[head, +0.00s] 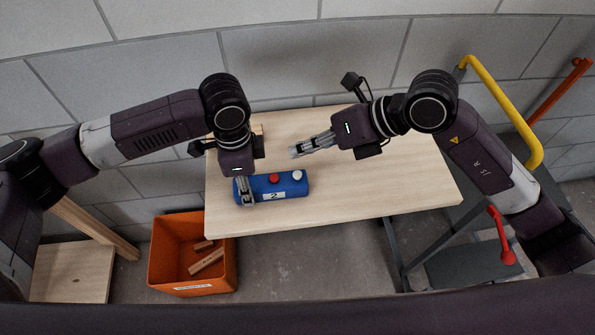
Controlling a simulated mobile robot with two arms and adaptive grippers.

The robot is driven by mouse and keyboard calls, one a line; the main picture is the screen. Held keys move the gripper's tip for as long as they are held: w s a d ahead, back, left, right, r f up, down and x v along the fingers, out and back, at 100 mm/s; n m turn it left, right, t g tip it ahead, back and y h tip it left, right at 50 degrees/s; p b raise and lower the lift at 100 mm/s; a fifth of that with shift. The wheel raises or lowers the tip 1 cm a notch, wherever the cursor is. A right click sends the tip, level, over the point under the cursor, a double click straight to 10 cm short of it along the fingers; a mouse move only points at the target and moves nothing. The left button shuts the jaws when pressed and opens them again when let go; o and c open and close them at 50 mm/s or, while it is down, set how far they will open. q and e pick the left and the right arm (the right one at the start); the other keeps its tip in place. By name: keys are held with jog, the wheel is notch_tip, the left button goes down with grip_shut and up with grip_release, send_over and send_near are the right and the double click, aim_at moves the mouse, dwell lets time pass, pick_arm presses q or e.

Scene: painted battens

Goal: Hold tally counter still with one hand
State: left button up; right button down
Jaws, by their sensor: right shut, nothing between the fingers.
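The tally counter (287,187) is a blue box lying on the table, with a red button (274,178), a white button (297,174) and a white label reading 2 on its front. My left gripper (245,195) points down at the counter's left end and overlaps it. A grey finger shows against the front face there. The far side of that end is hidden, so I cannot tell whether the jaws are closed on it. My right gripper (294,152) is shut and empty, apart from the counter, behind its right half and pointing left.
The pale wooden table (400,185) is clear to the right of the counter. An orange bin (165,250) with wooden pieces stands on the floor below the table's left front. A cart with a yellow rail (505,100) and a red handle (502,235) stands at the right.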

dwell(0.3)
pick_arm(q)
jog(key=o, duration=1.3)
jog(key=shift+o, duration=0.2)
notch_tip(320, 180, up, 12)
